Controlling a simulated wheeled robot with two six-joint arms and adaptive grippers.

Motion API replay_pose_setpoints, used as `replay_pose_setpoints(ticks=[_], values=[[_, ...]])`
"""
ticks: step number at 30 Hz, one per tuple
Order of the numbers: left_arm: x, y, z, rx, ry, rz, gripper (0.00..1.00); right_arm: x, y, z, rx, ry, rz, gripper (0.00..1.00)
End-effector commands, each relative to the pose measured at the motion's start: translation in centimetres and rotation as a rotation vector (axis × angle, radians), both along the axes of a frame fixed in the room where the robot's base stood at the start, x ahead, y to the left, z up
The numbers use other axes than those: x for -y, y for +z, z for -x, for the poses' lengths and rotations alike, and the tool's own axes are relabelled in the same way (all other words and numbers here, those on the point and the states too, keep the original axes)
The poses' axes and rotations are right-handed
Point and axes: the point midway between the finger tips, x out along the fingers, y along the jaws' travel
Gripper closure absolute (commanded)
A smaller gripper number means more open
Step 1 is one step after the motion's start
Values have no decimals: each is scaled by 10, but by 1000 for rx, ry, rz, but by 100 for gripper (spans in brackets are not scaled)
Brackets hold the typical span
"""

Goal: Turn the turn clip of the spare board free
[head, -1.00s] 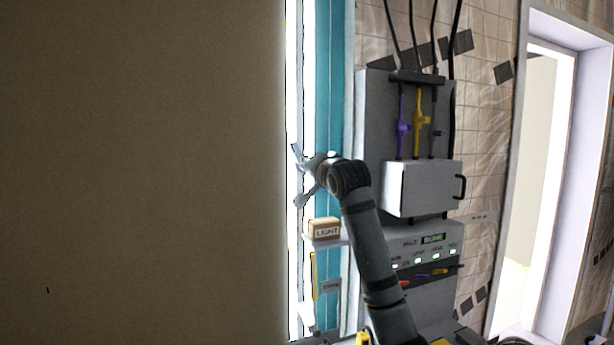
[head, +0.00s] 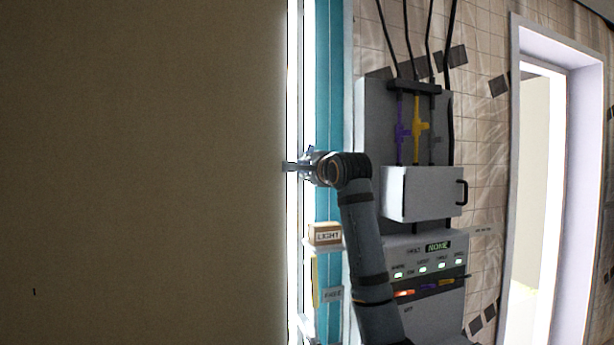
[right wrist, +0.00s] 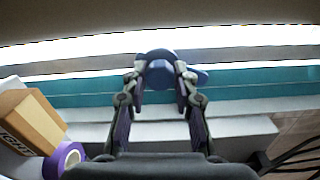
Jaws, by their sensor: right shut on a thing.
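The turn clip, a dark blue knob with a flat wing (right wrist: 160,74), shows at the top middle of the right wrist view, between my fingertips. My right gripper (right wrist: 160,88) is shut on it. In the head view my right gripper (head: 304,164) is at the bright edge beside the large brown surface, with a small dark tip pointing left. The clip is mostly hidden there by the gripper. A large plain brown surface (head: 140,170) fills the left of the head view; I cannot tell whether it is the spare board. My left gripper is not in view.
A cardboard box marked LIGHT (head: 324,234) stands on a shelf below my right gripper. A purple roll (right wrist: 66,158) lies beside it. A grey wall cabinet (head: 420,192) with cables stands to the right. A doorway (head: 535,190) is at far right.

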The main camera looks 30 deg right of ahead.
Motion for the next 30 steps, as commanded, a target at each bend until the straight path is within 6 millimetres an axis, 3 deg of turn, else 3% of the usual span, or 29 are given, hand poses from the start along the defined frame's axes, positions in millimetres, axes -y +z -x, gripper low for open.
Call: replay_pose_setpoints(ticks=[9, 25, 26, 30], values=[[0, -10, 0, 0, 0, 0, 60, 0, -3, 0, 21, -1, -109, 100], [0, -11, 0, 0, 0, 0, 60, 0, -3, -1, 23, -1, -132, 100], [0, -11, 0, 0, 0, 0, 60, 0, -3, -1, 23, -1, -131, 70], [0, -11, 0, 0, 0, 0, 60, 0, -3, -1, 24, -1, -131, 52]])
